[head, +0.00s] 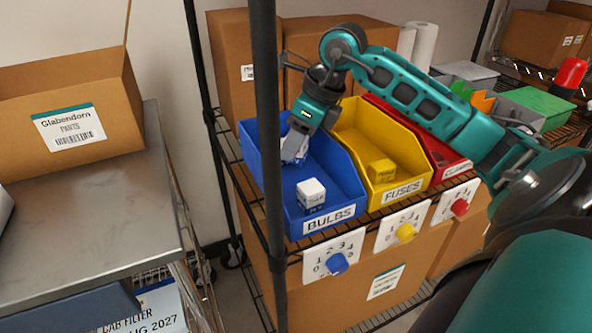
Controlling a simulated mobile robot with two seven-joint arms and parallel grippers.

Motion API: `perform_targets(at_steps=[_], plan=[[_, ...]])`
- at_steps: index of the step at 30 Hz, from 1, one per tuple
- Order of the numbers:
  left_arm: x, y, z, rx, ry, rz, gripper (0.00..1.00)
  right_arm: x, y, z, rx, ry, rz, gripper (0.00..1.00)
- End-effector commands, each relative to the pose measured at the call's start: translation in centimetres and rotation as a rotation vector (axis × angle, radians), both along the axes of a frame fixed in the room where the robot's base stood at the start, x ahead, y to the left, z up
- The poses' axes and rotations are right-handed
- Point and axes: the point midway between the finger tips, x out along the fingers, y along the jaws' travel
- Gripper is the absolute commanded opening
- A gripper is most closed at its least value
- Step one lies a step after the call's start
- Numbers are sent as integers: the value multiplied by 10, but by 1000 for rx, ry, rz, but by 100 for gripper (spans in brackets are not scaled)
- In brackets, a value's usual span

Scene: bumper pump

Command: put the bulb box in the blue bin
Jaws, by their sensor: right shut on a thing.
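The blue bin (338,207), labelled BULBS, stands on the wire shelf at the left of a row of bins. My right gripper (297,141) reaches down into its back part, shut on a white and blue bulb box (293,152). The gripper partly hides this box, and I cannot tell whether it touches the bin floor. Another white and blue box (311,194) sits near the front of the blue bin. My left gripper is not in view.
A yellow FUSES bin (411,183) and a red bin (455,167) stand to the right. A metal table (90,210) with an open Glabendorn carton (65,115) is at left. Dials hang below the bins.

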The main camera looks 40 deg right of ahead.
Motion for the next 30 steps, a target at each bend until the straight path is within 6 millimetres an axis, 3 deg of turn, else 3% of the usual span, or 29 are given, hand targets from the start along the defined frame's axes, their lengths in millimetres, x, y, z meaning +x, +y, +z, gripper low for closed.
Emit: perform_targets(at_steps=[15,26,27,30], plan=[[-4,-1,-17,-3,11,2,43,0,0,-56,1,0,0,15],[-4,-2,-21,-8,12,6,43,0,0,-60,-1,-1,1,15],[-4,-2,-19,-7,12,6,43,0,0,-59,-1,-1,1,47],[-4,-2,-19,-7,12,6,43,0,0,-59,0,0,1,57]])
